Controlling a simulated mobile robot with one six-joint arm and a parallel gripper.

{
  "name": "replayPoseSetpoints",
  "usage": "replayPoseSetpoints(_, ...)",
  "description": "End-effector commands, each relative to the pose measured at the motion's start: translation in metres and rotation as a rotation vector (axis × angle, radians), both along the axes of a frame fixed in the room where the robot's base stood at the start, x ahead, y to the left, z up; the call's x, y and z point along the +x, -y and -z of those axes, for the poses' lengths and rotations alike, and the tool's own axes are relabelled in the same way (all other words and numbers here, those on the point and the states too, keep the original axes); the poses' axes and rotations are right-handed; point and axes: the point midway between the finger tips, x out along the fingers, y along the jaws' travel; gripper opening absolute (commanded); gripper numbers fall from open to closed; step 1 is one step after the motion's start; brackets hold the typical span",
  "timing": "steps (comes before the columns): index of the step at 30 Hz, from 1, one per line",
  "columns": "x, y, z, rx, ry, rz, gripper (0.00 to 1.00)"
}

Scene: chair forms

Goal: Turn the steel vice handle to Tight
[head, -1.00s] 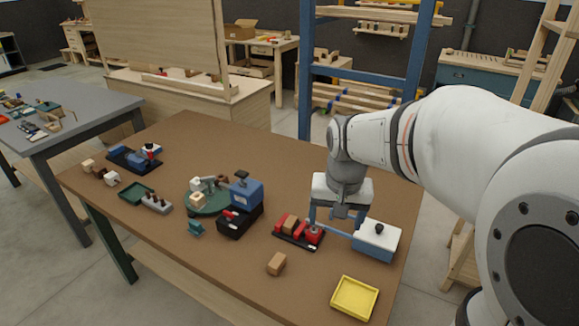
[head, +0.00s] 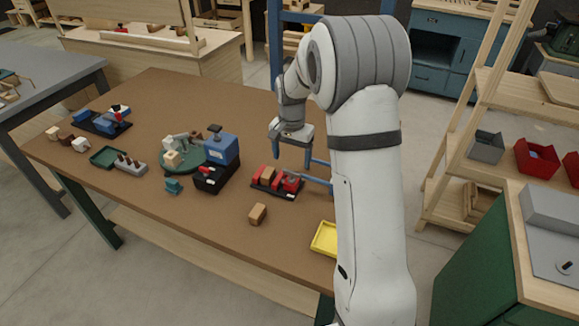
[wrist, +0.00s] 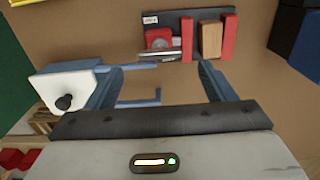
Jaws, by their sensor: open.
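A red vice (head: 267,177) on a black base stands on the brown table, with a wooden block (wrist: 210,38) between its red jaws. The wrist view shows a grey steel bar, seemingly its handle (wrist: 160,56), beside a round red part at the vice's left end. A small white label (wrist: 150,20) sits on the base; its text is unreadable. My gripper (wrist: 158,80) is open and empty, its blue fingers wide apart. The handle appears ahead of the gap, apart from both fingers. In the head view my gripper (head: 292,156) hangs over the table beside the red vice.
A blue box with a white face and black knob (wrist: 64,102) stands left in the wrist view, blue bars reaching toward my fingers. A loose wooden block (head: 257,214), a yellow tray (head: 324,240) and a blue-and-black device (head: 220,150) are nearby.

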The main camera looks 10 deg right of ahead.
Motion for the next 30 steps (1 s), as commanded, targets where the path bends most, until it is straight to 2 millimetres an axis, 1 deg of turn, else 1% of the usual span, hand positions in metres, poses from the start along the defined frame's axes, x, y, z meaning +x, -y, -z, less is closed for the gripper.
replayPoseSetpoints(1, 0.0, 0.0, 0.009, 0.0, -0.004, -0.001, 0.76)
replayPoseSetpoints(3, 0.0, 0.0, 0.02, 0.0, -0.003, -0.001, 0.76)
replayPoseSetpoints(6, -0.001, 0.0, 0.033, 0.0, -0.002, -0.001, 0.76)
replayPoseSetpoints(9, 0.0, 0.0, 0.042, 0.0, 0.0, -0.002, 0.76)
replayPoseSetpoints(13, 0.0, -0.001, 0.046, 0.0, 0.001, -0.002, 0.76)
replayPoseSetpoints(19, 0.0, -0.001, 0.047, 0.0, 0.001, -0.003, 0.76)
replayPoseSetpoints(20, 0.0, -0.001, 0.047, 0.0, 0.001, -0.003, 0.75)
replayPoseSetpoints(30, 0.0, -0.001, 0.046, 0.0, 0.001, -0.003, 0.47)
